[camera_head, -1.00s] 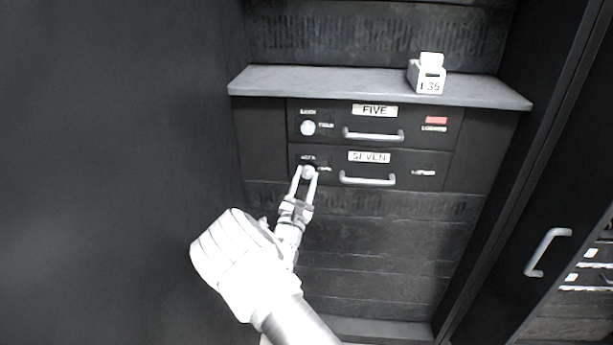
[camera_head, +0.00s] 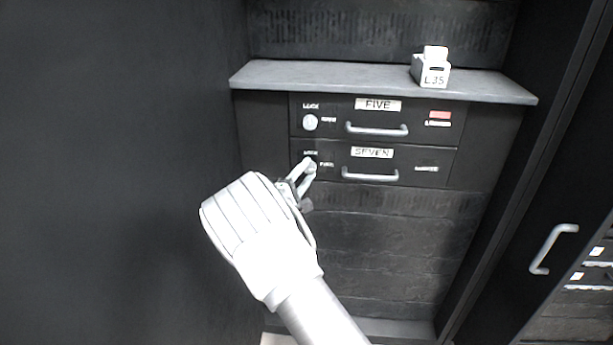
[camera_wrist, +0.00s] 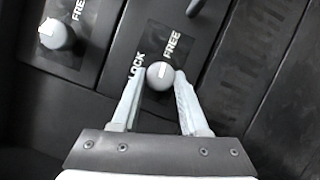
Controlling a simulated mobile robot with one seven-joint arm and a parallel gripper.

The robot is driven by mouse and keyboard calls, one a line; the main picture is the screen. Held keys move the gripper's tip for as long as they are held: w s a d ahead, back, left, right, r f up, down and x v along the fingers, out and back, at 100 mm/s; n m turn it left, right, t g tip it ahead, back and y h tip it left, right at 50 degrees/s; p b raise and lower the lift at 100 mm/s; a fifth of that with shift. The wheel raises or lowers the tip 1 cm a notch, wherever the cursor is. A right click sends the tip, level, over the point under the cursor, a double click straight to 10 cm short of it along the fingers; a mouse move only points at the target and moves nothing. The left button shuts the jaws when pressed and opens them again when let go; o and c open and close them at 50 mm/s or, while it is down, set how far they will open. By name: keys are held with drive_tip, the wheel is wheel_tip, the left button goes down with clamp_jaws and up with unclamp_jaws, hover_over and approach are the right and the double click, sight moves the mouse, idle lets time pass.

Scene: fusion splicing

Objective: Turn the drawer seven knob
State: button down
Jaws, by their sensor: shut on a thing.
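Drawer seven (camera_head: 410,153) is a dark drawer front with a white SEVEN label and a pale bar handle (camera_head: 370,176). Its small round knob shows in the wrist view (camera_wrist: 159,76), grey with a white mark, beside the words LOCK and FREE. My gripper (camera_head: 308,163) is at this knob, and its fingers mostly hide the knob in the head view. In the wrist view my gripper (camera_wrist: 160,75) has one fingertip on each side of the knob and is shut on it.
Drawer five (camera_head: 420,130) is directly above, with its own knob (camera_head: 310,122), a handle and a red indicator. A grey shelf (camera_head: 330,78) juts out above, carrying a small white block-like item (camera_head: 432,73). A dark wall stands close on the left.

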drive_tip(key=shift+m, duration=0.6)
drive_tip(key=shift+r+g, duration=0.1)
drive_tip(key=shift+g, duration=0.2)
drive_tip(key=shift+c, duration=2.1)
unclamp_jaws()
drive_tip(key=v, duration=0.7)
drive_tip(key=shift+s+p, duration=0.2)
drive_tip(key=shift+p, duration=0.25)
